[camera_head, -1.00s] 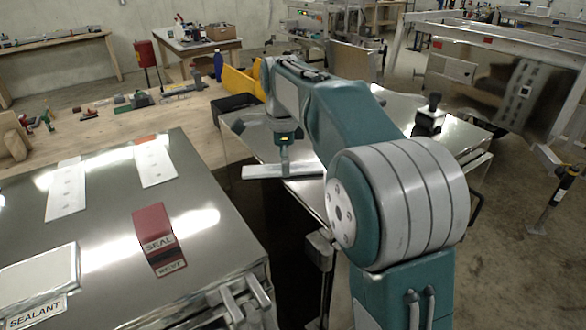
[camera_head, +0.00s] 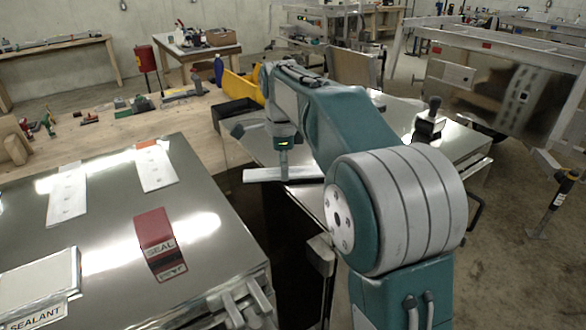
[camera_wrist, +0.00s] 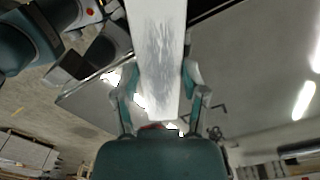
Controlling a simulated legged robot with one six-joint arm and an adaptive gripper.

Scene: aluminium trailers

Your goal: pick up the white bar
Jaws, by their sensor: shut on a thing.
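The white bar (camera_head: 262,175) is a long flat piece. In the head view it lies roughly level under my gripper (camera_head: 284,170), above the gap between the metal surfaces. My gripper points down and is shut on the bar, with bar sticking out on both sides. In the wrist view the bar (camera_wrist: 160,45) runs from the top edge down between the two fingers, one on each side of it. The fingertips are too small in the head view to make out. The bar looks clear of the surfaces, but I cannot tell its exact height.
A metal-topped trailer (camera_head: 100,285) on the left carries a red seal box (camera_head: 154,235), white plates (camera_head: 68,195) and a sealant box (camera_head: 45,280). Another metal surface (camera_head: 385,115) lies behind my arm, with a black-handled object (camera_head: 428,125). A yellow bin (camera_head: 240,87) stands behind.

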